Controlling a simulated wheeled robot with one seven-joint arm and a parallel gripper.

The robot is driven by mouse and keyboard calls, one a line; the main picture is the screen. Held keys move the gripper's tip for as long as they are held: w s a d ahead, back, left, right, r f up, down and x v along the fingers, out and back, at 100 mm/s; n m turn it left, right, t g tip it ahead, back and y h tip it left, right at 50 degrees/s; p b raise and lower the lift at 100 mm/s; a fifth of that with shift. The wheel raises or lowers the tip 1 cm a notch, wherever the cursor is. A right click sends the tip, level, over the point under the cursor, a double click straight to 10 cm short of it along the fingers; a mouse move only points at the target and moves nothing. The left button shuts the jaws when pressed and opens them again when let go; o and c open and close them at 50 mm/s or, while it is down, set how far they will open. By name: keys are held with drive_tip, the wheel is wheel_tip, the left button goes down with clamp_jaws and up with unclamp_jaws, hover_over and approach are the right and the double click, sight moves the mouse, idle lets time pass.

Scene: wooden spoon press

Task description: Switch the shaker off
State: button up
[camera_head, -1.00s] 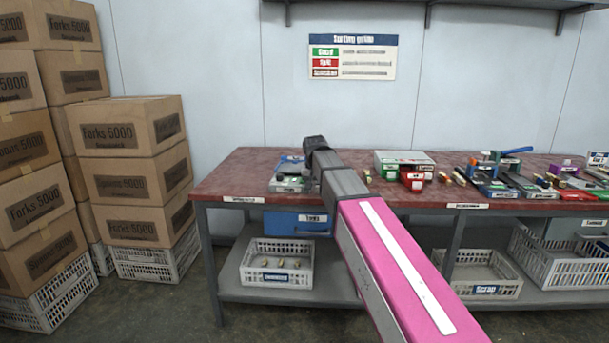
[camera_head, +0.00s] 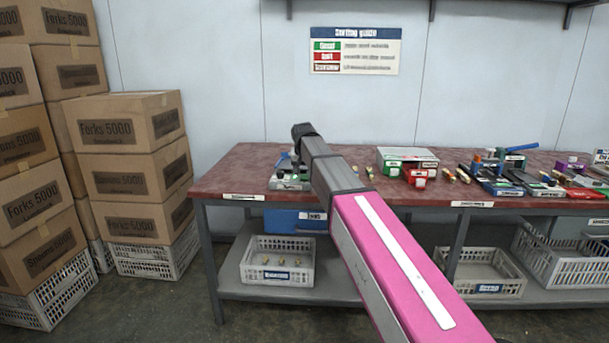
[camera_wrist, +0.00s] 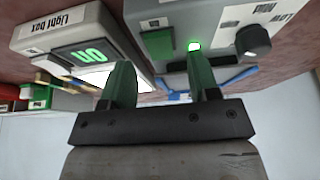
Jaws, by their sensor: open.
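A grey box (camera_wrist: 222,72), likely the shaker, is at the top of the wrist view. In the head view, my arm partly covers the grey equipment (camera_head: 287,183) on the table's left end.
A light box (camera_wrist: 62,30) with a lit green "ON" panel (camera_wrist: 85,54) stands close left of my gripper in the wrist view. The red-topped table (camera_head: 235,175) holds several trays (camera_head: 405,156) and tools to the right. Stacked cartons (camera_head: 130,165) stand left.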

sight(305, 177)
drive_tip(key=shift+x, duration=1.3)
drive_tip(key=shift+c, duration=0.3)
drive_tip(key=c, duration=0.9)
drive_tip(key=shift+o, duration=0.2)
drive_tip(key=shift+w+r+g, duration=0.1)
drive_tip(key=shift+w+g, duration=0.25)
drive_tip(key=shift+g, duration=1.05)
drive_tip(key=o, duration=0.9)
drive_tip(key=shift+r, duration=0.1)
